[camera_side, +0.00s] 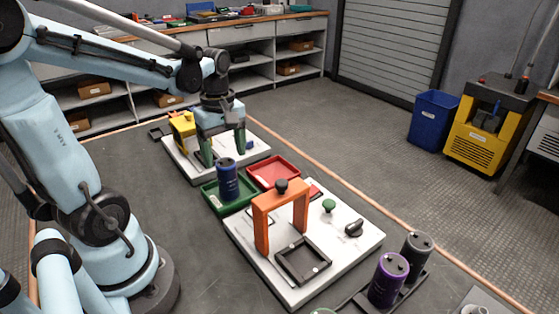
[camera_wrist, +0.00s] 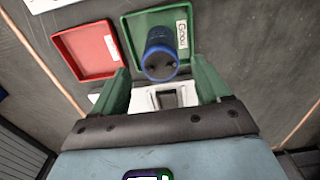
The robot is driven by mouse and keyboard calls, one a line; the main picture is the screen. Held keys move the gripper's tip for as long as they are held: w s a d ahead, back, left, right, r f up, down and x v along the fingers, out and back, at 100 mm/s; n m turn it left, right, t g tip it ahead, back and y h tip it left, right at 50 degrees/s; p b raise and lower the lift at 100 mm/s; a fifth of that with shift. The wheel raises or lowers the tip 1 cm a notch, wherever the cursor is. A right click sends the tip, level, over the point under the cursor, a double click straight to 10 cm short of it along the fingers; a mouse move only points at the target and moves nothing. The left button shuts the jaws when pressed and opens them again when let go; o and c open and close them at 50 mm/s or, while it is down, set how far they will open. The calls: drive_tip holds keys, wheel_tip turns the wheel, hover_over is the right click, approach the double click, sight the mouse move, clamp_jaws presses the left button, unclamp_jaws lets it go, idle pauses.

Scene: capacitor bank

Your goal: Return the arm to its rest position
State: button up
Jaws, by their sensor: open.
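My gripper (camera_side: 223,150) hangs open over the far white board (camera_side: 255,155), with its two green fingers spread and nothing between them. In the wrist view my gripper (camera_wrist: 161,75) also shows open, its fingers at either side of the picture's middle. A dark blue capacitor (camera_side: 228,182) stands upright in the green tray (camera_side: 246,204), just nearer the side camera than my fingers. In the wrist view this capacitor (camera_wrist: 160,55) appears beyond the fingertips, in the green tray (camera_wrist: 135,22), whose white label seems to read "Good".
A red tray (camera_side: 273,171) lies beside the green one. A yellow object (camera_side: 182,130) stands close left of my gripper. The near white board (camera_side: 345,255) carries an orange arch (camera_side: 264,215). Purple (camera_side: 388,278) and dark (camera_side: 416,255) capacitors stand at front right. Open floor lies right.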

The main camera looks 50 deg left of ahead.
sight(226, 163)
wheel_tip(226, 163, up, 7)
wheel_tip(226, 163, down, 12)
drive_tip(key=shift+f, duration=0.1)
drive_tip(key=shift+r, duration=0.95)
wheel_tip(226, 163, up, 3)
drive_tip(key=shift+f, duration=0.15)
drive_tip(key=s+d+r, duration=0.1)
drive_tip(key=d+r, duration=0.6)
drive_tip(key=d, duration=0.4)
wheel_tip(226, 163, up, 12)
drive_tip(key=shift+d, duration=0.3)
